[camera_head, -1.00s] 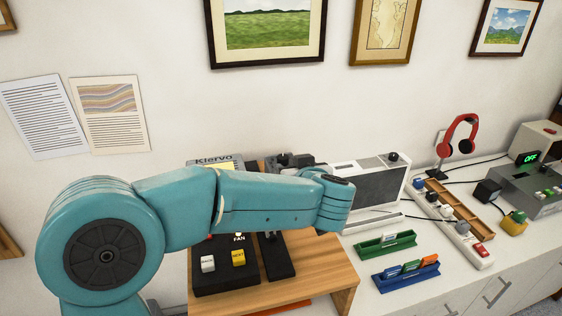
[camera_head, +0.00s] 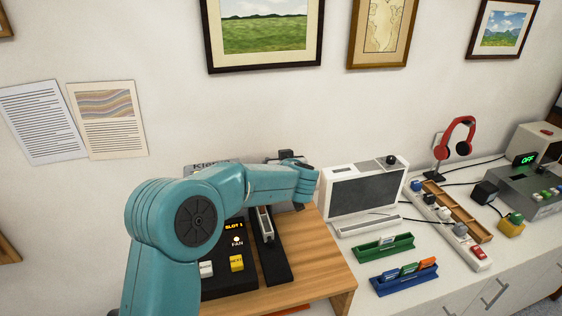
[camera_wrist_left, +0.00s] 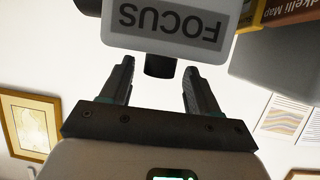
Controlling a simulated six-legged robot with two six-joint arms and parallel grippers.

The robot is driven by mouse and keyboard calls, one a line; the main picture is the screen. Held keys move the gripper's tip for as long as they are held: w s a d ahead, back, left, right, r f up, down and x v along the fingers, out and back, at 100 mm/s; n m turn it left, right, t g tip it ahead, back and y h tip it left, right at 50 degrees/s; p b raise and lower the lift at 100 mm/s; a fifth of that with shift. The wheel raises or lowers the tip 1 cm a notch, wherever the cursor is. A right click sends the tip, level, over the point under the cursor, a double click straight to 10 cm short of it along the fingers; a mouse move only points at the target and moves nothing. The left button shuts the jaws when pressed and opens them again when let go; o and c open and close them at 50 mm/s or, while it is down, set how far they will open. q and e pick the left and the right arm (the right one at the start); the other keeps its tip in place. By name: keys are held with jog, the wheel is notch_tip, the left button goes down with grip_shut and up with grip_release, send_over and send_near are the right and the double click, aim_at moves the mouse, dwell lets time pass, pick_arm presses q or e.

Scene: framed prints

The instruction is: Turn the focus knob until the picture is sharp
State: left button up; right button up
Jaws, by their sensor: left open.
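The focus knob (camera_wrist_left: 160,66) is a short dark cylinder under a white block with a FOCUS label (camera_wrist_left: 170,27), upside down in the left wrist view. My left gripper (camera_wrist_left: 158,70) is open, with one finger on each side of the knob. Gaps show between the fingers and the knob. In the head view my teal left arm hides the knob and fingertips; only dark parts of a device (camera_head: 287,156) show behind the hand. I cannot make out a projected picture in either view. My right gripper is not in view.
A black control box (camera_head: 237,215) reading SLOT 1 stands on a wooden stand (camera_head: 310,262), beside a slotted black strip (camera_head: 272,262). A white-framed grey panel (camera_head: 365,190), green rack (camera_head: 375,250), blue rack (camera_head: 400,281) and power strip (camera_head: 472,248) are to the right.

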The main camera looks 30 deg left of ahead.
pick_arm(q)
jog(key=shift+w, duration=0.15)
jog(key=shift+d+r, duration=0.1)
jog(key=c, duration=1)
jog(key=shift+s+a+r+m+t+h+p, duration=0.15)
jog(key=shift+s+a+m+t+h+p, duration=0.1)
jog(key=shift+m+t+h+p, duration=0.35)
jog(key=shift+c, duration=0.2)
jog(key=shift+a+m+t+h, duration=0.1)
jog(key=shift+m+t+h, duration=0.2)
jog(key=shift+m+h, duration=0.25)
jog(key=shift+a+f+m+t+h+b, duration=0.1)
jog(key=shift+f+m+t+h+b, duration=0.2)
jog(key=shift+m+t+h+b, duration=0.55)
jog(key=shift+r+m+h, duration=0.1)
jog(key=shift+m+h, duration=0.3)
jog(key=shift+m, duration=0.2)
